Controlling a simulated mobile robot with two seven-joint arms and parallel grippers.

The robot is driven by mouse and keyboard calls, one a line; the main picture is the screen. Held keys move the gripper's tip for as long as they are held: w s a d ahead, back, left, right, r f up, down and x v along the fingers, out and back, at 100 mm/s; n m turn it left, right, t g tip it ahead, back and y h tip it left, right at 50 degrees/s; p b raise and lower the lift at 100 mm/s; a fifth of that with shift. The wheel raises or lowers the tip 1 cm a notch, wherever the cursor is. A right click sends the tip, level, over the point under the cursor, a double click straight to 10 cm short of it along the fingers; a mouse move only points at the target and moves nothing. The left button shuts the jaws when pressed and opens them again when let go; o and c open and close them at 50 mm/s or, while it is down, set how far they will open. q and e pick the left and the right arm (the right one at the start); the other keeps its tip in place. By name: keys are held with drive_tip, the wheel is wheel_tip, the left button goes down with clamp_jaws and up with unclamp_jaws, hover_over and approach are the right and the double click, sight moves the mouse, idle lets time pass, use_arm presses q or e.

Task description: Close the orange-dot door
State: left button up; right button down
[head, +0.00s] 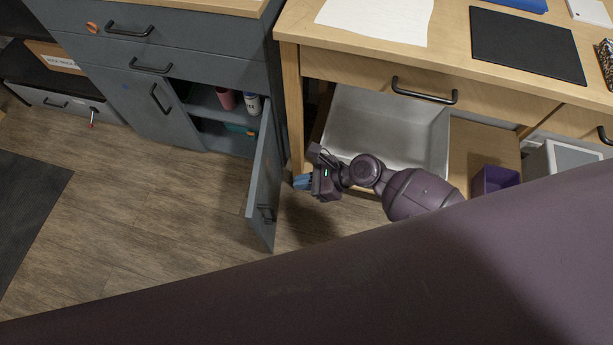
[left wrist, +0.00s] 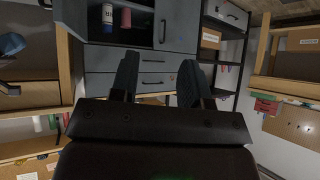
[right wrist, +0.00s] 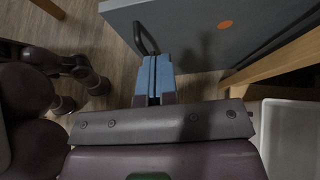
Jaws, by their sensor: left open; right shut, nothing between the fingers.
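The grey orange-dot door (head: 264,172) stands swung open from the right side of the grey cabinet (head: 210,62). Its orange dot (right wrist: 225,25) shows on the face nearest my right gripper in the right wrist view, with a black handle (right wrist: 145,38) near its free edge. My right gripper (head: 302,182) is shut and empty, its blue fingers beside that face in the head view. In the right wrist view the fingertips (right wrist: 153,58) are close to the handle; I cannot tell whether they touch the door. My left gripper (left wrist: 157,78) is open and empty, facing the cabinet.
A pink cup (head: 226,98) and a white-and-blue can (head: 252,103) stand inside the open cabinet. A wooden desk (head: 455,45) is to the right, with a metal bin (head: 385,125) and purple box (head: 494,179) below. Floor left of the door is clear. My own arm covers the foreground.

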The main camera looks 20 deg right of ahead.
sight(257, 186)
drive_tip(key=x, duration=0.2)
drive_tip(key=b+x, duration=0.1)
drive_tip(key=x, duration=0.2)
drive_tip(key=r+x, duration=0.1)
drive_tip(key=x, duration=0.2)
drive_tip(key=shift+w+a, duration=0.1)
drive_tip(key=shift+a, duration=0.25)
drive_tip(key=shift+w+a+b, duration=0.2)
drive_tip(key=shift+a+b, duration=0.1)
drive_tip(key=shift+a, duration=0.35)
drive_tip(key=shift+a, duration=0.1)
